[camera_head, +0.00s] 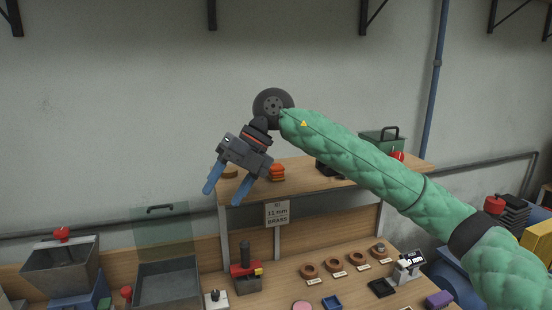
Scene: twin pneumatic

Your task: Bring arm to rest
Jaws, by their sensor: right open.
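My right arm, in a green quilted sleeve, comes in from the right side of the head view and reaches up to the middle. Its right gripper (228,194) has two blue fingers spread apart and pointing down and to the left. Nothing shows between the fingers. The gripper hangs in front of the left end of the raised wooden shelf (300,180), above the workbench (290,288). My left gripper does not show.
An orange stack (277,173) sits on the shelf close to the gripper. On the bench stand a grey hopper (62,268), a grey bin (168,285), a red-and-black press (245,270) and several brown rings (333,265).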

